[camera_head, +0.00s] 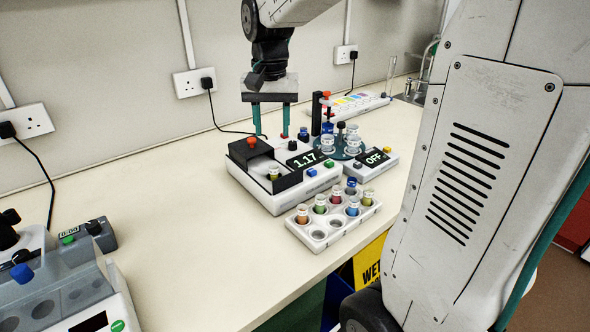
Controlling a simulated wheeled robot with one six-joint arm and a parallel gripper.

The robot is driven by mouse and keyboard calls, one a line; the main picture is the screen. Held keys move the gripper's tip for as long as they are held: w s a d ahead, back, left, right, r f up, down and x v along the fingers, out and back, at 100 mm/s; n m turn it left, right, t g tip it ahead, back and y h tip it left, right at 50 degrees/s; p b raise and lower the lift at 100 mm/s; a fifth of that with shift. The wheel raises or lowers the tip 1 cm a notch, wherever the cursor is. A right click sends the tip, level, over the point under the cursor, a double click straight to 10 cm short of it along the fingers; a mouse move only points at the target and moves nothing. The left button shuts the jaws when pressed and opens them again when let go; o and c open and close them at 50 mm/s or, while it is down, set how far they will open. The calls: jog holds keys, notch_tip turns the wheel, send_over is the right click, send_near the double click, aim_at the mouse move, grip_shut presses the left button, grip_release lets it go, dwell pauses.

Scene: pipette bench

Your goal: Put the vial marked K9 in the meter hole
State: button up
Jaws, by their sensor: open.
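My gripper (271,133) hangs above the back of a white meter with its two teal fingers apart and nothing between them. The meter (262,188) has a black housing and a display reading 1.17. A vial with yellow-green contents (274,173) stands in the opening of the housing; the hole itself is hidden under it. A white rack (346,232) in front of the meter holds several vials with red, green, blue and orange contents, and some of its holes are empty. No vial marking is legible, so I cannot tell which vial is K9.
A stirrer-like unit (377,160) reading OFF stands right of the meter, with vials on a round teal plate (350,150). A grey device (60,280) is at the front left. The bench (165,200) between is clear. A colour strip tray (352,106) lies behind.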

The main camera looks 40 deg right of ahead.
jog(key=s+a+f+n, duration=0.1)
jog(key=s+a+n, duration=0.3)
jog(key=s, duration=0.7)
jog(key=s+a+f+n+t, duration=0.1)
jog(key=s+a+n, duration=0.3)
jog(key=s, duration=0.7)
jog(key=shift+s+a+f, duration=0.2)
jog(key=shift+s+f, duration=0.1)
jog(key=shift+f, duration=0.1)
